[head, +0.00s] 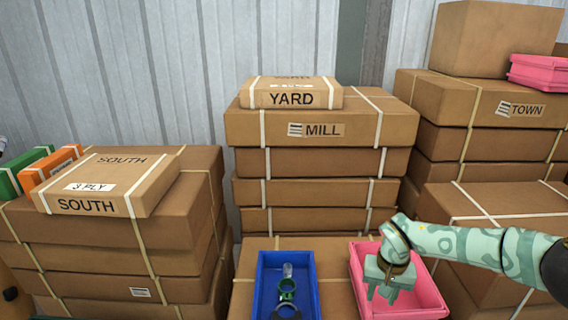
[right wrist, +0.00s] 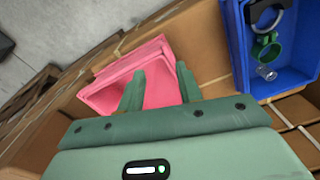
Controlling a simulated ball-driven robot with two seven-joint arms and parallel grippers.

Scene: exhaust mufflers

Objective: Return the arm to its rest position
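My right arm (head: 470,245) reaches in from the right edge of the head view. My right gripper (head: 380,292) points down over the pink tray (head: 428,296). In the right wrist view its two green fingers stand apart with nothing between them, so the gripper (right wrist: 160,78) is open and empty. The pink tray (right wrist: 155,55) lies beyond the fingertips there, and no object shows in its visible part. My left gripper is not in view.
A blue tray (head: 261,290) left of the pink one holds a green part (head: 287,288), a clear piece (head: 288,270) and a dark ring (head: 286,310). Stacked cartons (head: 320,128) stand behind and at both sides. Another pink tray (head: 540,72) sits upper right.

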